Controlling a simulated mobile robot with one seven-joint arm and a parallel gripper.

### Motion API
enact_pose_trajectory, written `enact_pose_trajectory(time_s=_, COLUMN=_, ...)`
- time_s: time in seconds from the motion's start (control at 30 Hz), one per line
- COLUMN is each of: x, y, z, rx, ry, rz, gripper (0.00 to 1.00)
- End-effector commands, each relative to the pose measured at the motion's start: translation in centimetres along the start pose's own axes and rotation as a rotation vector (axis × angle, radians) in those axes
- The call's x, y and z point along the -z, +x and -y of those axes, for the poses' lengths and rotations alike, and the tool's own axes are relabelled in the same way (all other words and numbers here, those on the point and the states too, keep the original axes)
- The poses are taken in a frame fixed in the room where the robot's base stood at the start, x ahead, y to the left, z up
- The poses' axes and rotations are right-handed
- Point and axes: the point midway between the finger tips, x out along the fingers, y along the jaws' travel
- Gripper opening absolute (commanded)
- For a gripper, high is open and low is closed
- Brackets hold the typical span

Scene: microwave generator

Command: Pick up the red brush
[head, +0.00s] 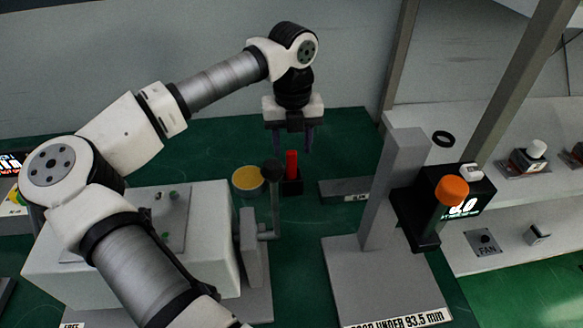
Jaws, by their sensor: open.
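The red brush (292,164) stands upright in a small dark holder (291,187) on the green table, near the middle of the head view. My gripper (290,150) points down above and around the area of the brush, with its two dark fingers apart. The brush top shows between the fingers or just beyond them; I cannot tell the exact depth. Nothing is held.
A yellow-topped round container (247,179) and a dark-knobbed lever (273,200) stand left of the brush. A grey upright stand (392,190) with an orange-capped part (452,190) is at right. A white box (60,250) lies under my arm. A flat grey block (345,189) is right of the holder.

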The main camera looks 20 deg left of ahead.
Motion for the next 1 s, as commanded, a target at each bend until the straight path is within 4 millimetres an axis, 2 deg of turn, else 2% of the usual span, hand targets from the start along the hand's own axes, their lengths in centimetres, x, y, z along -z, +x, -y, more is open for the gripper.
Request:
enact_pose_trajectory(time_s=0.17, x=0.2, y=1.2, z=-0.1, rx=0.002, ry=0.001, rz=-0.003, gripper=0.47)
enact_pose_trajectory(time_s=0.43, x=0.4, y=4.9, z=-0.2, rx=0.002, ry=0.000, rz=-0.001, gripper=0.47)
enact_pose_trajectory(time_s=0.7, x=0.4, y=5.5, z=-0.2, rx=0.002, ry=0.000, rz=0.001, gripper=0.47)
enact_pose_trajectory(time_s=0.77, x=0.4, y=5.5, z=-0.2, rx=0.002, ry=0.000, rz=0.001, gripper=0.42)
enact_pose_trajectory(time_s=1.0, x=0.4, y=5.5, z=-0.2, rx=0.001, ry=0.000, rz=0.001, gripper=0.11)
